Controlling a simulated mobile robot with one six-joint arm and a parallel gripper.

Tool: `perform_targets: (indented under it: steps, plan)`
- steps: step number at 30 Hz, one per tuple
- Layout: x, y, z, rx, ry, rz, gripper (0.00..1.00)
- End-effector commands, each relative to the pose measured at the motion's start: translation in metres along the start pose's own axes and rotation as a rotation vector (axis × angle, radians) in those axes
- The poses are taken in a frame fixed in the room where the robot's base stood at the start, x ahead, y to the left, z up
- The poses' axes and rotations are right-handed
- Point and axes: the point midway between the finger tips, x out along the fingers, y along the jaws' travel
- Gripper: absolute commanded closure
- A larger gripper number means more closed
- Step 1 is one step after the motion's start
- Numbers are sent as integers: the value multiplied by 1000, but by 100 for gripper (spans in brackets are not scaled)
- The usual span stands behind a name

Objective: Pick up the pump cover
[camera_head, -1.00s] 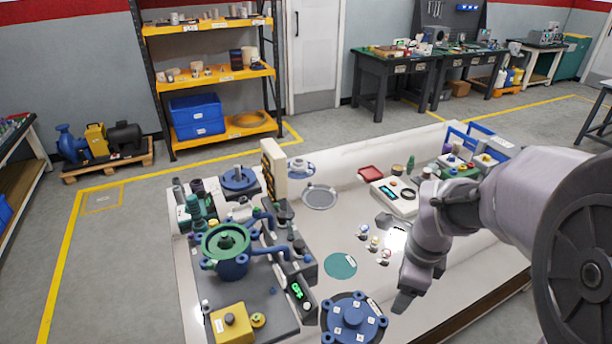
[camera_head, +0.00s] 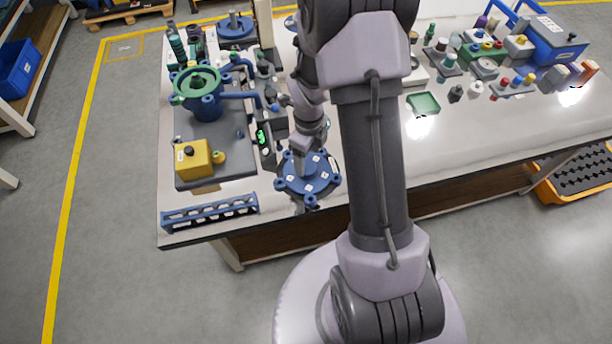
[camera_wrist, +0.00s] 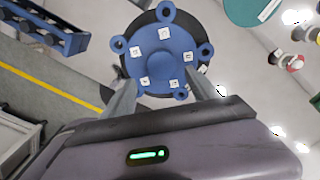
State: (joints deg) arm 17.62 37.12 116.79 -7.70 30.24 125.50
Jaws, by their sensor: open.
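The pump cover (camera_head: 322,184) is a round blue plate with lugs around its rim and small white labels on its face. It lies flat near the front edge of the bench. My gripper (camera_head: 303,178) is above it, pointing down and partly covering it in the head view. In the wrist view the cover (camera_wrist: 163,58) lies ahead of my open gripper (camera_wrist: 163,90). The two fingers appear on either side of the cover's near part, with nothing held. I cannot tell whether the fingers touch it.
A blue rack (camera_head: 210,212) lies along the bench's front edge, left of the cover. A green-topped pump (camera_head: 200,88) and a yellow box (camera_head: 193,158) stand on a grey plate behind it. A green tray (camera_head: 423,103) and small parts are to the right. Bench right of my arm is mostly clear.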

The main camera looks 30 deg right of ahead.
Motion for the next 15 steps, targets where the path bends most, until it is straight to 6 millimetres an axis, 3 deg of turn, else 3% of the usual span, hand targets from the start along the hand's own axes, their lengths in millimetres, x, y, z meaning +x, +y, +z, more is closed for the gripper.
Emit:
perform_targets:
  steps: [5, 11, 15]
  plan:
    - [17, -1, 1, 0, 0, 0, 30]
    - [57, -4, 6, 0, 2, 2, 30]
    - [60, -4, 6, 0, -1, 0, 30]
